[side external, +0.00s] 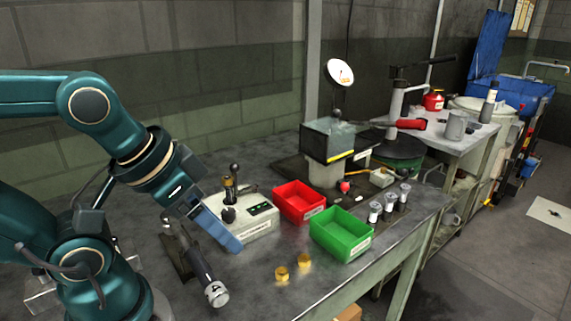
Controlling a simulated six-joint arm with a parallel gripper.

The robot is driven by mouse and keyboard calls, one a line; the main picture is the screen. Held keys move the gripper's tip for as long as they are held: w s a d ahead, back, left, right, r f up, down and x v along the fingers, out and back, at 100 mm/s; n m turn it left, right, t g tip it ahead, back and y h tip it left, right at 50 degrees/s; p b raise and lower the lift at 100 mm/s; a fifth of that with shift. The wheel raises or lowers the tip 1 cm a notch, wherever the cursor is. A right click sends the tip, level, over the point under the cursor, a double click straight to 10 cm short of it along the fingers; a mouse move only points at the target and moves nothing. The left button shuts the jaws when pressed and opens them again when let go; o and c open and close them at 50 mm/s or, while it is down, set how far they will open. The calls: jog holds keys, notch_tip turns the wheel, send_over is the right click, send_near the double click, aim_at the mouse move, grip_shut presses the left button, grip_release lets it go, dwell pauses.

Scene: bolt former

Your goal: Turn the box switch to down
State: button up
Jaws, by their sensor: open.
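A pale box (256,228) with a small dark display and a label on its front sits on the grey bench. A black knob (228,215) is on its near left side. A lever with a black ball tip (234,168) stands upright at its back, beside a brass-coloured part. I cannot tell for sure which of these is the switch. My gripper (233,246) points down to the right, with its blue fingers just left of the box and overlapping its left edge in this view. It is open, and nothing shows in it. The fingers overlap each other, so the gap is hidden.
A grey cylindrical tool (202,268) lies in a holder below my gripper. Red (299,203) and green (341,234) bins stand right of the box. Two brass pieces (281,273) lie in front. A machine with a clear guard (330,138) stands behind. The front bench is mostly clear.

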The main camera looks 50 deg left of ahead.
jog(key=n+g, duration=0.6)
jog(key=n, duration=0.7)
send_over(228, 211)
notch_tip(228, 211, down, 4)
jog(key=shift+w+d+r, duration=0.1)
jog(key=shift+d+r, duration=0.05)
jog(key=shift+r, duration=0.05)
jog(key=shift+a+f, duration=0.2)
jog(key=shift+f, duration=2.5)
jog(key=shift+c, duration=0.4)
grip_shut()
